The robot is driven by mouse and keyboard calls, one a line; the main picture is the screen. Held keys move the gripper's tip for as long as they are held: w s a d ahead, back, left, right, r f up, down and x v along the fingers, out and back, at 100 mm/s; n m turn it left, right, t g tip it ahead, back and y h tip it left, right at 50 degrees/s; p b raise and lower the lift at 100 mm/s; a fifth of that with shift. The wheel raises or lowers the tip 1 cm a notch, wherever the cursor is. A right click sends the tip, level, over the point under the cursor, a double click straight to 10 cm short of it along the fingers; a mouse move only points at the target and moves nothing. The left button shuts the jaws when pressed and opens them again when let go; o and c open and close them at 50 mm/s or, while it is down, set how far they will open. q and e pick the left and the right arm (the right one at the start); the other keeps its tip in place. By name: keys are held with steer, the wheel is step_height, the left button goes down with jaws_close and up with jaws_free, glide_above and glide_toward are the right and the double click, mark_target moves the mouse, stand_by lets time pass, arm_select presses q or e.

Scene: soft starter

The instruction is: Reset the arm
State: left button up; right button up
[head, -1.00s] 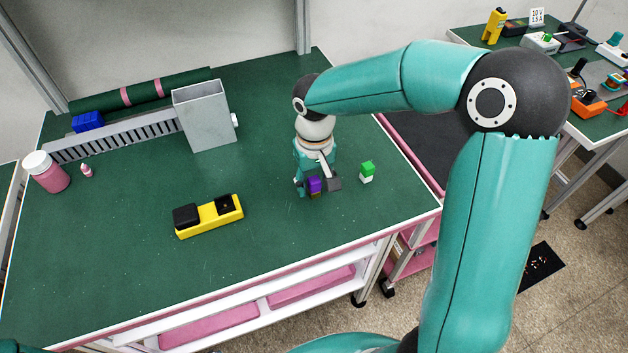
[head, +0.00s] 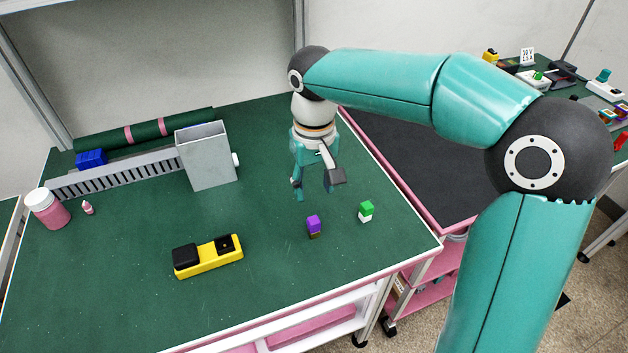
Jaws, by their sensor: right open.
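My right arm (head: 395,85) comes in from the right and reaches over the green table (head: 130,240). My right gripper (head: 316,192) hangs down, open and empty, above the table. A small purple block with a brown lower part (head: 314,226) stands on the table below the gripper, apart from the fingers. A small green and white block (head: 366,211) stands to its right. My left gripper is not in view.
A yellow and black device (head: 208,256) lies at the table's front middle. A grey metal box (head: 207,160) with a slotted rail, a blue block (head: 92,158) and a pink jar (head: 47,208) stand at the back left. A black-topped pink cart (head: 420,165) adjoins the table's right side.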

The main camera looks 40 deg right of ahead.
steer(key=shift+r, duration=0.25)
stand_by(0.3)
